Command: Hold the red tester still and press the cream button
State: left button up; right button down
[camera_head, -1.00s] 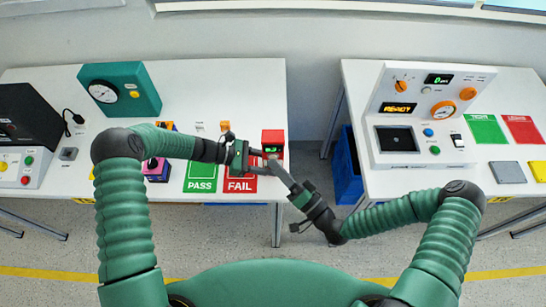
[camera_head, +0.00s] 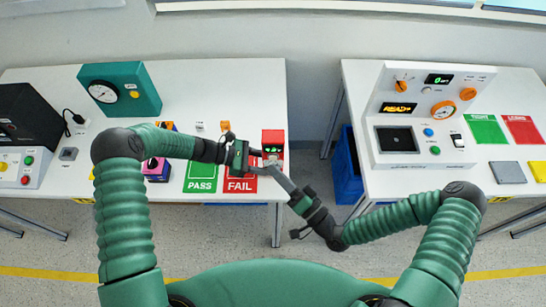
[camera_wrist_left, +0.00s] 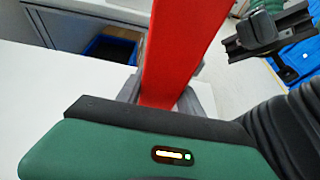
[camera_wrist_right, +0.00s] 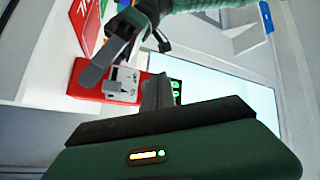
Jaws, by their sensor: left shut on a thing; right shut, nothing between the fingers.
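The red tester (camera_head: 273,137) stands upright at the right edge of the left table, with a lit green readout on its grey front. My left gripper (camera_head: 262,160) is shut on it from the left. In the left wrist view the red body (camera_wrist_left: 178,50) sits between the fingers. My right gripper (camera_head: 272,168) is shut and empty, its fingertips close in front of the tester's lower front. In the right wrist view the tester (camera_wrist_right: 84,87) lies just left of these fingertips (camera_wrist_right: 158,85). The cream button cannot be made out clearly, and contact cannot be told.
The green PASS mat (camera_head: 200,178) and red FAIL mat (camera_head: 240,185) lie by the tester. A gap with a blue bin (camera_head: 347,165) separates this table from the right one, which bears a white console (camera_head: 383,145).

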jog(key=shift+s, duration=2.45)
pick_arm(q)
jog(key=o, duration=1.5)
